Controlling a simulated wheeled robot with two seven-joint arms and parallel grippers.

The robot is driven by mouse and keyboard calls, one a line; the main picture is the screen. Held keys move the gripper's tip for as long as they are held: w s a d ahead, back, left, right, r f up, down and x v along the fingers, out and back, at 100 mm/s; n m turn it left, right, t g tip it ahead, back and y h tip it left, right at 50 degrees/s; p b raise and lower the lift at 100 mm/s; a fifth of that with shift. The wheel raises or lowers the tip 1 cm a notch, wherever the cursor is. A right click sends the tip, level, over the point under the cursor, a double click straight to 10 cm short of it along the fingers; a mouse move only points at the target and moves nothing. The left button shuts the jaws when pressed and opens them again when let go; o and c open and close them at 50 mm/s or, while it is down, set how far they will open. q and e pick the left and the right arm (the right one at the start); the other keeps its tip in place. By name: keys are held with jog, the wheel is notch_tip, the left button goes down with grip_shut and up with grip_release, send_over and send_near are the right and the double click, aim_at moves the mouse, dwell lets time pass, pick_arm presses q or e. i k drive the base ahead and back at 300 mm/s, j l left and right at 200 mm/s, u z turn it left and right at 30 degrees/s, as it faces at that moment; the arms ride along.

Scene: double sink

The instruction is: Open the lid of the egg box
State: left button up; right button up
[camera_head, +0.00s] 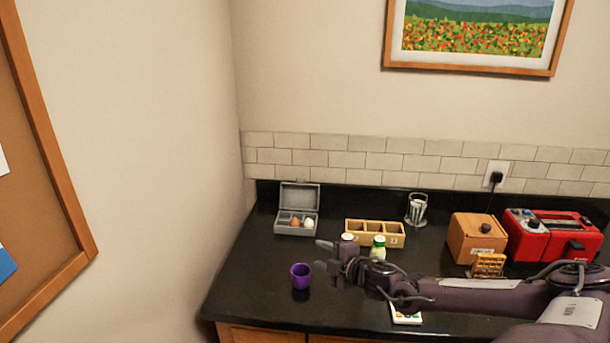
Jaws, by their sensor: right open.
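The grey egg box (292,229) stands at the back left of the black counter. Its lid (299,197) stands up at the rear, so the box is open. A brown egg (295,222) and a paler egg (308,223) show inside. My right gripper (321,256) reaches in from the right, with its fingers pointing left. It is open and empty, in front of the box and slightly right of it in the picture, apart from the lid. My left gripper is not in view.
A purple cup (300,277) stands close to the gripper's left. A wooden compartment tray (385,226), a green-capped bottle (378,249), a wooden box (476,239) and a red appliance (540,235) are to the right. A wall (170,150) bounds the counter on the left.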

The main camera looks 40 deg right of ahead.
aim_at(299, 196)
jog(key=i+l, duration=0.3)
jog(key=l, duration=0.15)
jog(key=i+l, duration=0.3)
jog(key=l, duration=0.15)
jog(key=i+l, duration=0.3)
jog(key=l, duration=0.15)
